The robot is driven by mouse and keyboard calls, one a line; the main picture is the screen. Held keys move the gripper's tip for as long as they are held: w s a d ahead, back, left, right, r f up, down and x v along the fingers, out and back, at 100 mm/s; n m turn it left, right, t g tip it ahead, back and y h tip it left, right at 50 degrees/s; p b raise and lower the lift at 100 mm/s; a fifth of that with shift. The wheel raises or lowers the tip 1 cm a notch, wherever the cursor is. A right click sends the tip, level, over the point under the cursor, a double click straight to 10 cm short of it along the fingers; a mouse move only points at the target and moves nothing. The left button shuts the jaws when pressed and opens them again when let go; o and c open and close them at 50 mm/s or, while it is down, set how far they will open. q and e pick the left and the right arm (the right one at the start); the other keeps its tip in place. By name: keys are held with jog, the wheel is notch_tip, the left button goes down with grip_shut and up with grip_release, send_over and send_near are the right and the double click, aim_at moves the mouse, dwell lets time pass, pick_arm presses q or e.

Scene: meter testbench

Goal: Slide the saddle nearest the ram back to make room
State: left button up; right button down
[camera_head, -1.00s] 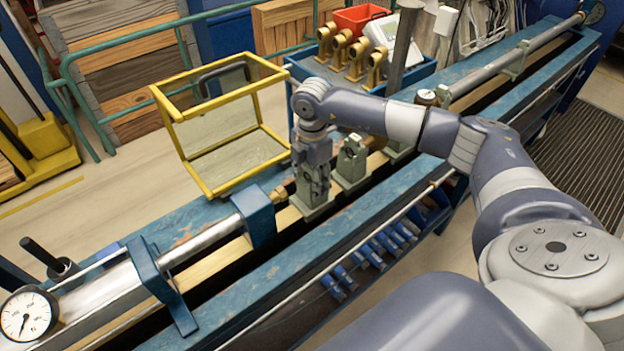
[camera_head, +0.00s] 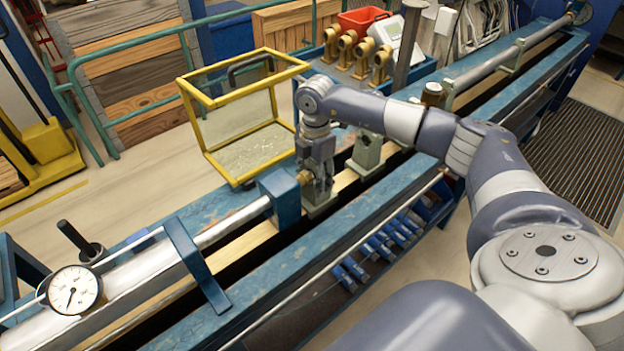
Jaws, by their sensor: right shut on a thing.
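The saddle nearest the ram (camera_head: 320,203) is a grey-green block on the bench's rails, just right of the blue crosspiece at the ram's end. My right gripper (camera_head: 319,178) points down over this saddle and is shut on its upper part, which the fingers mostly hide. The ram (camera_head: 222,232) is a silver cylinder coming from the lower left, with a brass tip (camera_head: 305,177) close beside my gripper. A second saddle (camera_head: 367,153) stands upright farther along the rails, with a clear gap between the two. My left gripper is not in view.
A yellow-framed clear guard (camera_head: 212,165) stands open behind the gripper. A blue tray (camera_head: 424,70) with brass meters (camera_head: 362,60) and a red bin (camera_head: 362,20) lies behind my forearm. A dial gauge (camera_head: 74,290) sits at the lower left.

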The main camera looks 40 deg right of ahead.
jog(key=shift+a, duration=0.2)
jog(key=shift+d, duration=0.1)
jog(key=c, duration=0.7)
grip_release()
jog(key=shift+c, duration=0.2)
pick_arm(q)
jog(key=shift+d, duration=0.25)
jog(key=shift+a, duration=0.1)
pick_arm(e)
notch_tip(320, 180, up, 12)
jog(key=shift+r, duration=0.1)
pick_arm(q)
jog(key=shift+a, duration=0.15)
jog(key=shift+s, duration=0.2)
